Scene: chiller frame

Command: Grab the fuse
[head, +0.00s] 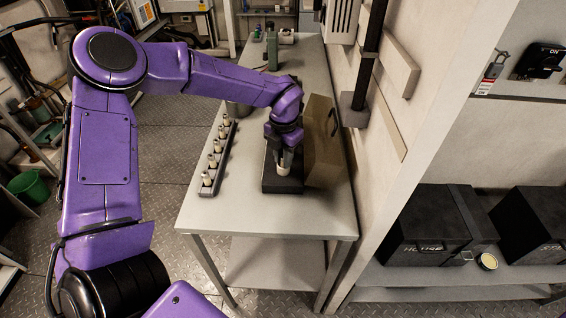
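My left gripper (285,160) points down over a dark block (282,186) on the grey table. A pale cylindrical fuse (284,170) shows right at its fingertips, upright at the block. The fingers are at the fuse's upper part, but the view is too small to tell whether they are closed on it. A long narrow rack (207,191) to the left holds a row of several pale fuses, one of them at its near end (207,179). My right gripper is not in view.
A tan box or panel with a dark handle (322,150) stands just right of the gripper, close to the wall. The grey table (230,215) is clear at its near end. Black cases (430,222) sit on a shelf at right.

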